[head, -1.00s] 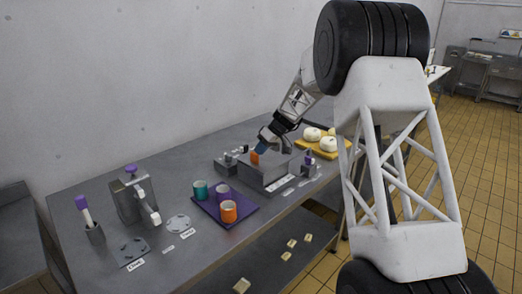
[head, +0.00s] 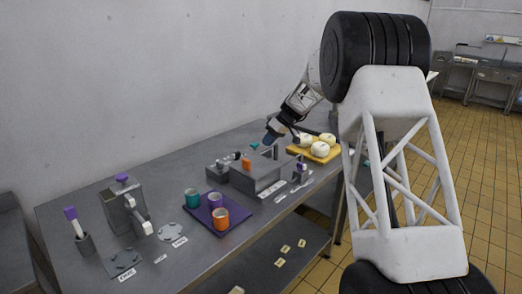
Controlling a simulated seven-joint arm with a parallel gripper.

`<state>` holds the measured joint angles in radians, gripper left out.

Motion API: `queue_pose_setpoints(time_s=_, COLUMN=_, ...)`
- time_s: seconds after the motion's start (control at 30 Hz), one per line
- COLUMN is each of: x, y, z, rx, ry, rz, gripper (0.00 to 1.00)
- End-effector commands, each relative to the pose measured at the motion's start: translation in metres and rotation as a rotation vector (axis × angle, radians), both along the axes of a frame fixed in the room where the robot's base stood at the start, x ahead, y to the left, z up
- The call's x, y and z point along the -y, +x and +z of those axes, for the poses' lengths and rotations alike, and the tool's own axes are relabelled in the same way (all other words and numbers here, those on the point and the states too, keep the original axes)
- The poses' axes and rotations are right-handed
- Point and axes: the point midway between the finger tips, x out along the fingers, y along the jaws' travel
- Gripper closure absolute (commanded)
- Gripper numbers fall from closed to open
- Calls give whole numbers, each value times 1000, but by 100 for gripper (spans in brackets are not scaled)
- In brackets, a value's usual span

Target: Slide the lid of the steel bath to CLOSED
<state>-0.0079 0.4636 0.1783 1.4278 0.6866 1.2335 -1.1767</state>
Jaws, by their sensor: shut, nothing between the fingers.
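The steel bath (head: 262,183) is a grey box on the bench, right of the purple tray. An orange block (head: 246,164), seemingly the lid's handle, stands upright at its upper left. The lid's edges are too small to make out, so I cannot tell how far it is slid. My gripper (head: 268,139) is shut and empty, above and behind the bath. It is up and to the right of the orange block, apart from it. A small teal piece (head: 254,146) shows just left of the gripper.
A purple tray (head: 228,235) holds several cups left of the bath. A yellow board (head: 301,150) with round white pieces lies to the right. A small fixture with a purple knob (head: 301,168) stands beside the bath. A grey machine (head: 122,207) stands at the left.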

Motion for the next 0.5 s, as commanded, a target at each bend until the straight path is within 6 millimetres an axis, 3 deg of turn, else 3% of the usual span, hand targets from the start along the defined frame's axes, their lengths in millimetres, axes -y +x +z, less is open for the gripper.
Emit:
queue_pose_setpoints(time_s=0.2, x=16, y=2, z=21, rx=1, ry=1, rz=-2, gripper=100)
queue_pose_setpoints(time_s=0.5, x=22, y=3, z=29, rx=1, ry=0, rz=-2, gripper=100)
